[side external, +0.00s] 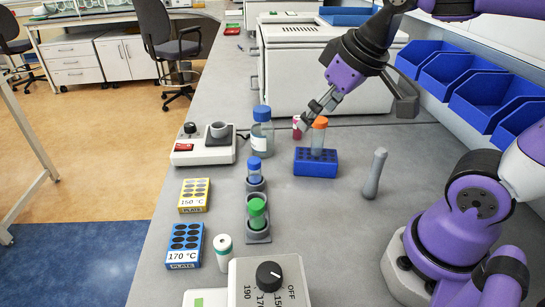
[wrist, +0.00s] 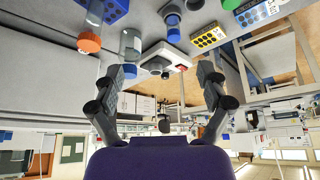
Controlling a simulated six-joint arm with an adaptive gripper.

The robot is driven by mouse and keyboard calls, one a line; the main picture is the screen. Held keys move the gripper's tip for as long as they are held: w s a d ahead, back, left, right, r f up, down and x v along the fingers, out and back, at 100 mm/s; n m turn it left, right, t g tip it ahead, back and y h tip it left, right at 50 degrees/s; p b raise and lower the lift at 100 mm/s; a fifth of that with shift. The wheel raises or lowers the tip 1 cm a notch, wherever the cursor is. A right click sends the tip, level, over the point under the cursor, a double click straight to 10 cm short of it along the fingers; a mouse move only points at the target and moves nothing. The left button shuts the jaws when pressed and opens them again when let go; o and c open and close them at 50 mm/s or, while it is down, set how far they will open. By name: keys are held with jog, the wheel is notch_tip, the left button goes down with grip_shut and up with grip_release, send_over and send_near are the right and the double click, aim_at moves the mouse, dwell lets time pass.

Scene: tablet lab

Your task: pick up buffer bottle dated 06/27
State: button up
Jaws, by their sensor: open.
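No date is legible on any bottle, so I cannot tell which is dated 06/27. A clear glass bottle with a blue cap (side external: 262,132) stands upright left of my gripper (side external: 314,110). An orange-capped tube (side external: 319,135) stands in a blue rack (side external: 316,169), just below my gripper. A small pink-red item (side external: 297,127) is partly hidden behind. In the wrist view the blue-capped bottle (wrist: 131,45) and orange cap (wrist: 89,42) are at upper left, beyond the fingers. My gripper (wrist: 161,74) is open there, with nothing between its fingers.
A stirrer-like device (side external: 204,147), yellow plate (side external: 194,195), blue plate (side external: 185,245) and small white bottle (side external: 224,253) stand left. A grey pestle-like piece (side external: 375,173) stands right. Blue bins (side external: 480,90) line the wall.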

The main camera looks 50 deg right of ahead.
jog(key=w+d+r, duration=0.2)
jog(key=w, duration=0.5)
jog(key=n+g, duration=0.1)
send_near(263, 109)
jog(key=shift+y, duration=0.3)
jog(key=x, duration=0.4)
jog(key=shift+w+d+f, duration=0.15)
jog(key=shift+f, duration=0.15)
jog(key=x, duration=0.6)
jog(key=shift+d+f, duration=0.1)
jog(key=shift+d, duration=0.05)
grip_shut()
